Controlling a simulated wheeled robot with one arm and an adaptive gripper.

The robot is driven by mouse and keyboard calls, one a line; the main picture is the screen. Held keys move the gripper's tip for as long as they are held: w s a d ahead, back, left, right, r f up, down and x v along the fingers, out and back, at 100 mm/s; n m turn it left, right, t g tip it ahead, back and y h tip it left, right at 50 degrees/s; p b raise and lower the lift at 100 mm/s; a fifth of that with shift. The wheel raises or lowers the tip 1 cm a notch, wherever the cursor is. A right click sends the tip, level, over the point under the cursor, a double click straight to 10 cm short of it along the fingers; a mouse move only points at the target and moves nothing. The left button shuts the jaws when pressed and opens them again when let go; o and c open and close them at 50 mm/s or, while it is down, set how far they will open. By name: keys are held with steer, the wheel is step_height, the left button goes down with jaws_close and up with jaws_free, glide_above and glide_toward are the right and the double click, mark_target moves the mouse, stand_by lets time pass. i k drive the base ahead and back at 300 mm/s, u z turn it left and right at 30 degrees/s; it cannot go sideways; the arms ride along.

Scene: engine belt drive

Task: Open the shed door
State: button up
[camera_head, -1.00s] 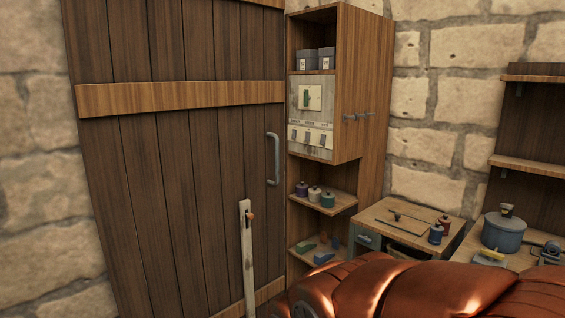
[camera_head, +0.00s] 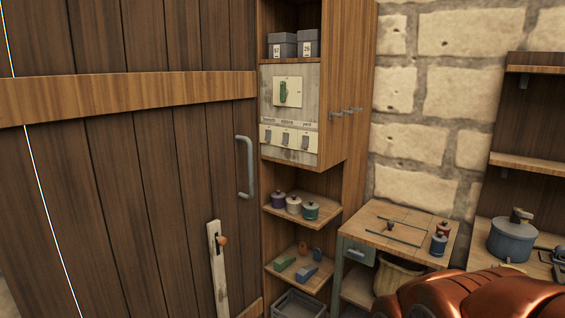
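The shed door (camera_head: 175,190) of dark vertical planks fills the left of the head view and looks closed. A lighter cross board (camera_head: 140,95) runs over it. A grey metal pull handle (camera_head: 243,168) is fixed upright near its right edge. In front of the door's lower right part stands a pale wooden post (camera_head: 217,270) with an orange-brown knob (camera_head: 222,240); I cannot tell what it is joined to. My gripper is out of view. A copper-coloured rounded part at the lower right is probably my arm.
Right of the door stands a wooden cabinet (camera_head: 350,90) with a switch panel (camera_head: 290,95), hooks, jars and coloured blocks. A small table (camera_head: 405,215) and a pot (camera_head: 510,238) are farther right. A thin bright line crosses the door's left part.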

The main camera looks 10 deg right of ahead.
mark_target(139, 117)
steer(key=z, duration=0.15)
steer(key=i, duration=0.8)
steer(key=u, duration=0.65)
steer(key=i, duration=0.65)
steer(key=u, duration=0.5)
